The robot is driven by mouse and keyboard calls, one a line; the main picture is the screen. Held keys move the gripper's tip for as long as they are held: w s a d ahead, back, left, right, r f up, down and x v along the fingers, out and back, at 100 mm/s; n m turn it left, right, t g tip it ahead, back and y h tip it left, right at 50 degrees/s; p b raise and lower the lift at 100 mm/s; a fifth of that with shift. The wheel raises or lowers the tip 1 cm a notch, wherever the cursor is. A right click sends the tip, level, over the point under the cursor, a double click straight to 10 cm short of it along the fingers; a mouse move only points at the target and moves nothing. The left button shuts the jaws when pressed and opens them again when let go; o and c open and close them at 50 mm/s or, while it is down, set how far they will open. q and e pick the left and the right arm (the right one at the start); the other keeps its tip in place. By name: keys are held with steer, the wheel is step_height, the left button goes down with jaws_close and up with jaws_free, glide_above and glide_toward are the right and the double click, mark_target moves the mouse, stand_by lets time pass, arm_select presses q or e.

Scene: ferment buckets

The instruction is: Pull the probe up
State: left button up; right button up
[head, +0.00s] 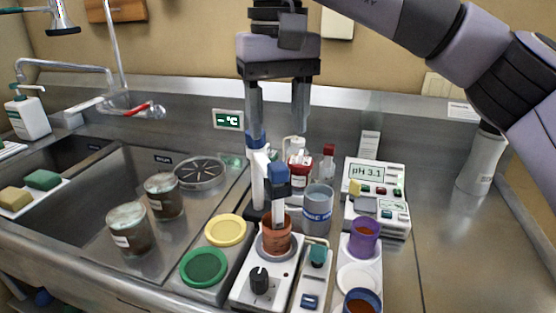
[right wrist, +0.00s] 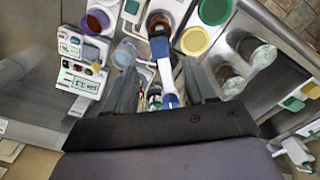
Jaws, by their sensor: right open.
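The probe (head: 278,190) has a dark blue head and a pale body; it stands upright with its lower end in a cup of brown liquid (head: 277,240). Its blue head (right wrist: 159,47) also shows in the right wrist view. A white holder (head: 257,182) with a blue top stands beside it. My right gripper (head: 278,128) points down above the probe, fingers apart and empty; it also shows in the right wrist view (right wrist: 163,72). The pH meter (head: 373,175) reads 3.1. My left gripper is out of view.
A grey cup (head: 317,208), a red-labelled bottle (head: 299,166) and a purple cup (head: 364,236) crowd the probe's right side. Two brown-filled jars (head: 129,228) stand at the left by the sink. Yellow (head: 226,230) and green (head: 204,267) lids lie nearby. The far-right counter is mostly clear.

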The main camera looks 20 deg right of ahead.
mark_target(278, 165)
step_height(278, 165, down, 7)
stand_by(0.4)
steer(key=shift+r, duration=0.1)
jaws_close()
